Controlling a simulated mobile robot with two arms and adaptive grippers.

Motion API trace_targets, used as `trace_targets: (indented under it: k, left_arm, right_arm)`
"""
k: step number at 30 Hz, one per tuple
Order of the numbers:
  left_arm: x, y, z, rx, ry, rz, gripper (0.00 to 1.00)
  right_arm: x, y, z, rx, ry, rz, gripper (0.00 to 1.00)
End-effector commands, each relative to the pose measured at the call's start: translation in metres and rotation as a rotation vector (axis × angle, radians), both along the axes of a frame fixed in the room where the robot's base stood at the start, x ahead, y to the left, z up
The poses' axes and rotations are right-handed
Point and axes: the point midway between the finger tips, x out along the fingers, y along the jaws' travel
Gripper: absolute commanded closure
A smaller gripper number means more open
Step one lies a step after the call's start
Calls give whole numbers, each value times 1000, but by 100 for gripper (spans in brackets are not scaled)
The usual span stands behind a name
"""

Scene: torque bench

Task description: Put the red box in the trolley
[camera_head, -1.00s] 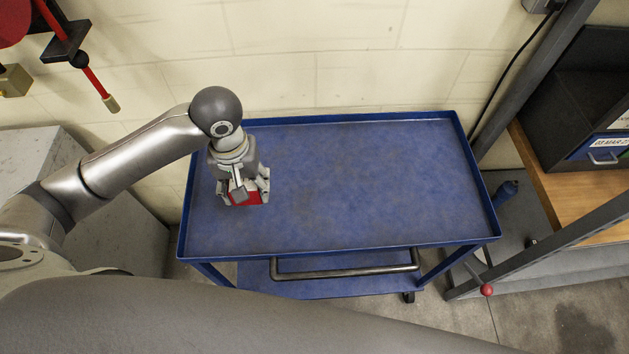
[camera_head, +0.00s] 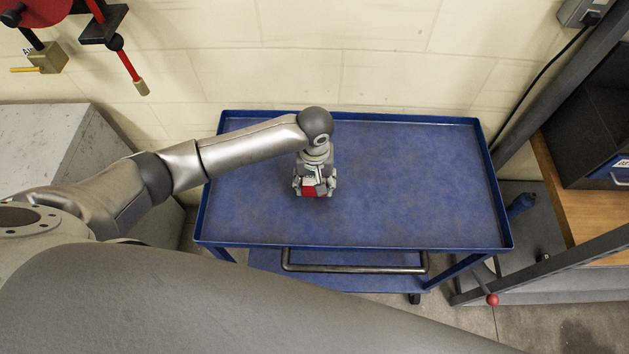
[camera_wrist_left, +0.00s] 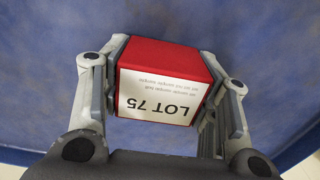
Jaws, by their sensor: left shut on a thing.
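The red box (camera_head: 309,190) is in my left gripper (camera_head: 314,186), over the left-middle part of the blue trolley's top tray (camera_head: 420,190). In the left wrist view the red box (camera_wrist_left: 170,65) sits between both fingers of the gripper (camera_wrist_left: 168,85), with a white label reading "LOT 75" facing the camera. The blue tray surface (camera_wrist_left: 270,50) shows beyond it. I cannot tell whether the box touches the tray or is just above it. My right gripper is not in view.
The rest of the tray is bare, with a low raised rim. A dark handle (camera_head: 355,268) runs along its front. A wooden bench (camera_head: 575,200) with a dark bin stands to the right, a grey block (camera_head: 50,150) to the left, and a pale wall behind.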

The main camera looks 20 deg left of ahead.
Motion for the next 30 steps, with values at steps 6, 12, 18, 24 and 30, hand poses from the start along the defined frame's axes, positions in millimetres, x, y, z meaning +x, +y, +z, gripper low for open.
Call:
trace_targets:
  k: [6,12,18,24,30]
  left_arm:
    - [1,0,-4,-2,-4,-1,80]
    - [1,0,-6,-2,-3,0,80]
    - [0,0,-7,0,-2,0,23]
    - [0,0,-7,0,-2,0,23]
    - [1,0,-2,-1,-3,-1,23]
  right_arm:
    - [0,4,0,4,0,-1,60]
    - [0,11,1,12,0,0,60]
    - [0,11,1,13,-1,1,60]
    - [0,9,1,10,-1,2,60]
    - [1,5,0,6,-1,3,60]
